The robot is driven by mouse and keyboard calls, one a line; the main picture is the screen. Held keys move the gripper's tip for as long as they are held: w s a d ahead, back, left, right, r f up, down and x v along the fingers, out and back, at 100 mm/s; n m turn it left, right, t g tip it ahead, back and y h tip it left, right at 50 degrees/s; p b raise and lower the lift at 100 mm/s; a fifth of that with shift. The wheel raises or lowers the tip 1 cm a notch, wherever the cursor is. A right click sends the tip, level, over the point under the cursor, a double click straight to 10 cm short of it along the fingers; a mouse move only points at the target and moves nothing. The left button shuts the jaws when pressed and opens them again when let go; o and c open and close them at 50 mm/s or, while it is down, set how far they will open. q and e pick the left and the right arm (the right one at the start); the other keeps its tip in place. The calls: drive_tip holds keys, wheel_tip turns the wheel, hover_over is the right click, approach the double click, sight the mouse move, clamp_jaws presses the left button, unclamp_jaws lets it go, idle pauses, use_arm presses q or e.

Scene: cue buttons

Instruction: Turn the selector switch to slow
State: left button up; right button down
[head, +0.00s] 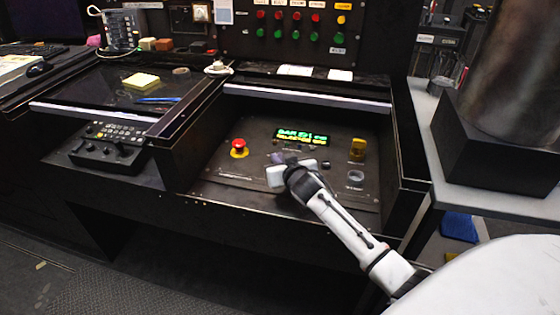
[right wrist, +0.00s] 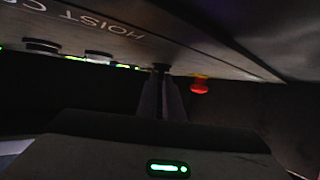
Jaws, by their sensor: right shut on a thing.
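The sloped dark control panel (head: 225,165) stands in the middle of the head view. My right gripper (head: 275,172) is low over it, right of the red stop button (head: 239,148) and below the lit green and yellow display (head: 302,137). In the right wrist view its fingers (right wrist: 163,100) are shut on a small dark knob (right wrist: 161,68) on the panel, which looks like the selector switch. The gripper mostly hides this knob, so its pointing direction and labels cannot be read. My left gripper is not in view.
A yellow control (head: 357,149) and a grey round button (head: 355,176) sit at the panel's right. Raised console walls frame the panel on both sides. A box of dials (head: 105,149) is at the left. An upright board with rows of red and green buttons (head: 295,33) stands behind.

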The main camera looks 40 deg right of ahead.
drive_tip(key=m+g+h+b, duration=0.1)
drive_tip(key=b, duration=0.2)
drive_tip(key=m+g+h+b, duration=0.1)
drive_tip(key=m+h+b, duration=0.1)
drive_tip(key=b, duration=0.1)
drive_tip(key=a+m+g+h+b, duration=0.1)
drive_tip(key=m+h+b, duration=0.1)
drive_tip(key=b, duration=0.1)
drive_tip(key=shift+w+a+f, duration=0.1)
drive_tip(key=shift+w+f, duration=0.2)
drive_tip(key=shift+r+m+g+h+b, duration=0.1)
drive_tip(key=shift+m+g+h+b, duration=0.25)
drive_tip(key=shift+b, duration=0.4)
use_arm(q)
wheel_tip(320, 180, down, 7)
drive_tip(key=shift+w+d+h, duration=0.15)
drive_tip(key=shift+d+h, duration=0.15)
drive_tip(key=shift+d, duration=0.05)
use_arm(e)
drive_tip(key=shift+r+m, duration=0.15)
drive_tip(key=shift+m, duration=0.1)
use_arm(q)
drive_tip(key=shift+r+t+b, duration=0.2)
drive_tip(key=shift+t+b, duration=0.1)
use_arm(e)
drive_tip(key=shift+r+g, duration=0.1)
drive_tip(key=shift+g, duration=0.15)
